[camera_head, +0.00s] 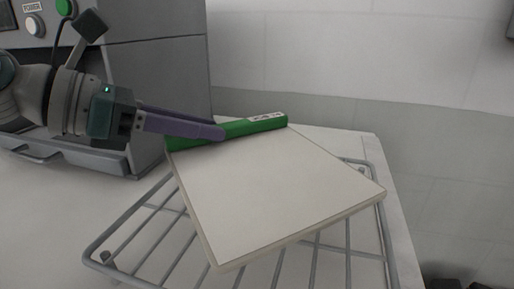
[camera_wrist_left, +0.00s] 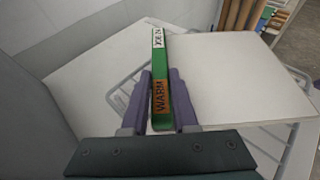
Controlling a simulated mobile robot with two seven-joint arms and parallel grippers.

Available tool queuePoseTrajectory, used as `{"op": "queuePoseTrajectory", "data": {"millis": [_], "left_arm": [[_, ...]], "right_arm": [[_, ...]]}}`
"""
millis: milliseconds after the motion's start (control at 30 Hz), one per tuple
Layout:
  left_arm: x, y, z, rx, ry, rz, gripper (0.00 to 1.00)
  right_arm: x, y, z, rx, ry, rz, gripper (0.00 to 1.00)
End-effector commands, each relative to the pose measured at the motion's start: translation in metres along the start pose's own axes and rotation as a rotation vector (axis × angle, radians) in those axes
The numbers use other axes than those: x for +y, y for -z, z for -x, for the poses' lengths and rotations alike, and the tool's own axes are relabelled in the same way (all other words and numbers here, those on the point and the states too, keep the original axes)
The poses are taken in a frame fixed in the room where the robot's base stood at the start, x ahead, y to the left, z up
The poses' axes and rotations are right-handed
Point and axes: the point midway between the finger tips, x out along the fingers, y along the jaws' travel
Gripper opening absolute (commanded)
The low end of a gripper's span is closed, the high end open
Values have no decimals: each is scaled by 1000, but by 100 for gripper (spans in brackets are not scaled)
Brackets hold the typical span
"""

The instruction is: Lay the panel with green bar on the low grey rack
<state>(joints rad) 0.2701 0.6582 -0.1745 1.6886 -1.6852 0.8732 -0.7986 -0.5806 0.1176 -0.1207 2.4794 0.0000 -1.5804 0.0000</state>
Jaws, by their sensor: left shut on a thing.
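The panel (camera_head: 275,190) is a pale flat board with a green bar (camera_head: 255,125) along its far edge. My left gripper (camera_head: 215,132) is shut on the green bar near its left part. In the left wrist view the two purple fingers (camera_wrist_left: 160,103) flank the green bar, which bears an orange "WARM" label. The panel (camera_wrist_left: 240,75) extends to the right there. The low grey rack (camera_head: 125,245) is a wire frame under the panel. The panel overlaps the rack at an angle; whether it touches the wires I cannot tell. My right gripper is not in view.
A grey machine (camera_head: 155,60) with a power panel stands at the back left, close to my left arm. A white counter (camera_head: 40,225) carries the rack. A tiled wall (camera_head: 400,70) is behind. Rack wires show free at the left and front.

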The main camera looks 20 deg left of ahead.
Motion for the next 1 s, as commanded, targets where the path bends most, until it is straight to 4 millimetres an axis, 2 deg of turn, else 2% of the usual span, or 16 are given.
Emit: {"op": "queuePoseTrajectory", "data": {"millis": [200, 467, 500, 700, 767, 1000], "left_arm": [[0, 32, -14, -1, 0, 7, 0], [0, 37, -15, -1, 0, 1, 0], [0, 37, -15, 1, 0, 1, 29], [0, 37, -15, 1, 0, 1, 52], [0, 37, -15, 1, 0, 1, 57], [0, 37, -14, 1, 0, 1, 57]], "right_arm": [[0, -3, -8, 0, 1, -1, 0], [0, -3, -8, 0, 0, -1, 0], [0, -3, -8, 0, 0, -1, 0], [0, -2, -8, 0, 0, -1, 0], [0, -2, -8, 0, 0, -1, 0], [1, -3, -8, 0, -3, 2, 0]]}}
